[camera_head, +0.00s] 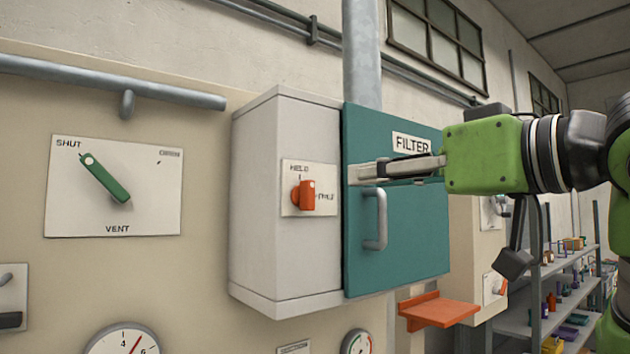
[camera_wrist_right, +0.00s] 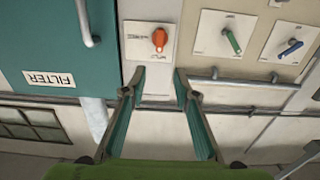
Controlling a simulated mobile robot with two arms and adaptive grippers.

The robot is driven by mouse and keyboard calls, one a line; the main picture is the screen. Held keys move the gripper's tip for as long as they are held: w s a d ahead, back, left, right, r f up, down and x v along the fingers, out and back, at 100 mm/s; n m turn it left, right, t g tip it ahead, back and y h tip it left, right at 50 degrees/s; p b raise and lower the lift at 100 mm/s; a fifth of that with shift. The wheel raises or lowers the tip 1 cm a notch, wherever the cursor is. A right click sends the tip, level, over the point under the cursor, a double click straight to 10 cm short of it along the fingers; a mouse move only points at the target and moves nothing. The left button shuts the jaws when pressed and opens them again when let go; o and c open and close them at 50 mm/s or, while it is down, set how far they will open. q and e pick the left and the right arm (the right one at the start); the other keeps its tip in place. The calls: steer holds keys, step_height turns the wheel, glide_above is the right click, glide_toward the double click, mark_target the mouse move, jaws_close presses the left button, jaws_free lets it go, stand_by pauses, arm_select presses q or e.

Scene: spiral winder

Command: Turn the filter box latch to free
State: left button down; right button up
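The filter box (camera_head: 285,130) is a pale cabinet with a teal door (camera_head: 415,225) marked FILTER. The latch, an orange knob (camera_head: 307,195), sits on a white plate on the box's pale side, with HELD above it and a second, partly covered label at its right. In the right wrist view the knob (camera_wrist_right: 159,40) looks elongated upright, lying beyond the fingertips. My right gripper (camera_head: 357,172) is in front of the teal door, its fingers pointing left towards the latch. In the right wrist view the gripper (camera_wrist_right: 154,85) is open and empty, apart from the knob. My left gripper is not visible.
The teal door has a grey handle (camera_head: 381,220) just below my right gripper. An orange shelf (camera_head: 438,311) juts out under the box. A SHUT/VENT panel with a green lever (camera_head: 106,180) is at left. A grey pipe (camera_head: 100,78) runs above it.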

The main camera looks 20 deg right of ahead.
mark_target(312, 183)
steer(key=p+x, duration=0.6)
steer(key=x, duration=0.7)
steer(key=shift+d+r, duration=0.1)
steer(key=shift+w, duration=0.55)
jaws_close()
